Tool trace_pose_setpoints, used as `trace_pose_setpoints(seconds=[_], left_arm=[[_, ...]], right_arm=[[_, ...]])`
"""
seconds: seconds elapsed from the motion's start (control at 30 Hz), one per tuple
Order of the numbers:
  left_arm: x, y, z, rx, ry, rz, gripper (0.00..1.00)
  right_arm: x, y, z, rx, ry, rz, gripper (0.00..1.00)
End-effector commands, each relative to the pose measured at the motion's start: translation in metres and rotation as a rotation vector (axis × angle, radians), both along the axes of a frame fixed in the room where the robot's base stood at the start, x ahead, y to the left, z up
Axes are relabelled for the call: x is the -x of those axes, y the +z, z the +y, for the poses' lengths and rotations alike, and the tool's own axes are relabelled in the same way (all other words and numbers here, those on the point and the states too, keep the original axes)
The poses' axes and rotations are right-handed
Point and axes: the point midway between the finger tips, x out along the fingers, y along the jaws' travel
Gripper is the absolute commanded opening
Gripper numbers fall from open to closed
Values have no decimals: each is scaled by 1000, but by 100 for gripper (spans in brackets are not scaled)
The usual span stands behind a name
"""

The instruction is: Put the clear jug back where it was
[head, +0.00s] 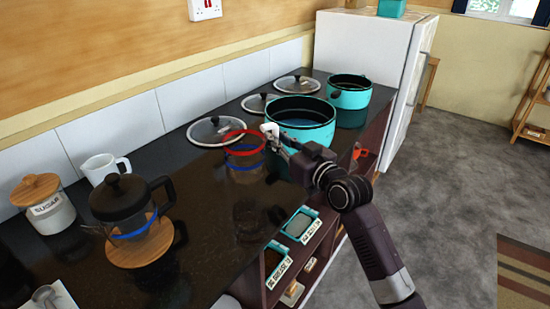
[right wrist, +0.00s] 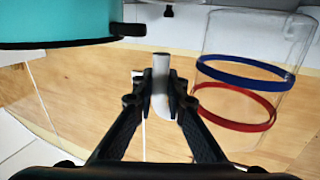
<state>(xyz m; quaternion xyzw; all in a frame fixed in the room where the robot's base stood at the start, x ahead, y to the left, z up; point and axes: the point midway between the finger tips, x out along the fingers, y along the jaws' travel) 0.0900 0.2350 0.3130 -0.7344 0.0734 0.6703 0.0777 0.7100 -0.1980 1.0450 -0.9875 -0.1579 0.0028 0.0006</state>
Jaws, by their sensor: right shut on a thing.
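The clear jug (head: 245,172) has a red band round its rim and a blue band below it. In the head view it is over the dark counter, in front of the large turquoise pot. My right gripper (head: 274,137) is shut on its pale handle, at the jug's right side. The right wrist view, which looks upside down, shows the handle between the fingertips (right wrist: 161,88) and the transparent jug body (right wrist: 250,88) to the right. The jug looks upright; I cannot tell whether its base touches the counter. My left gripper is not in view.
A large turquoise pot (head: 301,111) stands close behind the jug, a smaller one (head: 349,90) beyond. Several lids, one here (head: 216,131), lie along the wall. A French press (head: 122,203) on a wooden coaster (head: 138,253) stands at left. Counter (head: 205,235) before the jug is bare.

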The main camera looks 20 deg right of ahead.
Motion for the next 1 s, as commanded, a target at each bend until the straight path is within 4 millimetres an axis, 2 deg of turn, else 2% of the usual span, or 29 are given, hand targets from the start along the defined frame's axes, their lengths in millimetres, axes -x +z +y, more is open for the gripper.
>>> trace_pose_setpoints(seconds=[0.03,0.23,0.47,0.87,0.9,1.0], left_arm=[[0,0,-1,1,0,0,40],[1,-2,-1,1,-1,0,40],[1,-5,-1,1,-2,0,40],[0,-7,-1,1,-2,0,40],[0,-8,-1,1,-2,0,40],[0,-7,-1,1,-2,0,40]], right_arm=[[0,-8,0,-3,0,1,0],[0,-24,0,-2,1,0,0],[0,-57,0,-1,1,0,0],[0,-63,0,0,0,-3,0],[0,-64,0,1,0,-1,13],[0,-63,0,1,0,-1,24]])
